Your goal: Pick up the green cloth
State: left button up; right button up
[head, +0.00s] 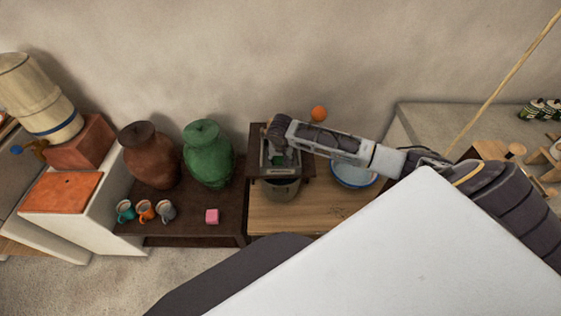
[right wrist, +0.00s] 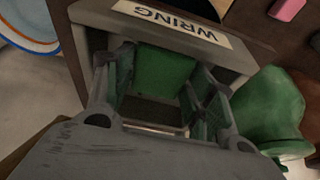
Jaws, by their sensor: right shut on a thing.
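The green cloth (right wrist: 165,72) shows between the fingers of my right gripper (right wrist: 160,100) in the right wrist view. It sits inside a grey box with a "WRING" label (right wrist: 172,22). In the head view my right gripper (head: 280,152) reaches down over this grey box (head: 266,172), and only a small green patch of the cloth (head: 277,160) shows there. The gripper is shut on the cloth. The arm and fingers hide part of the cloth and box. My left gripper is not in view.
The box is on a dark stand (head: 255,136). A green jar (head: 208,155) and brown jar (head: 148,157) stand left, with three mugs (head: 145,211) and a pink block (head: 212,216) in front. A blue-rimmed bowl (head: 352,182) and orange ball (head: 318,113) are right.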

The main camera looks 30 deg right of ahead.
aim_at(281, 159)
jog(key=shift+c, duration=1.4)
jog(key=shift+r, duration=0.15)
notch_tip(281, 159, up, 6)
jog(key=shift+r, duration=0.1)
jog(key=shift+s+r, duration=0.1)
jog(key=shift+r, duration=0.2)
jog(key=s+a, duration=0.9)
jog(key=s, duration=0.6)
jog(key=shift+a, duration=0.2)
jog(key=o, duration=0.5)
jog(key=shift+c, duration=1.4)
jog(key=shift+b, duration=0.3)
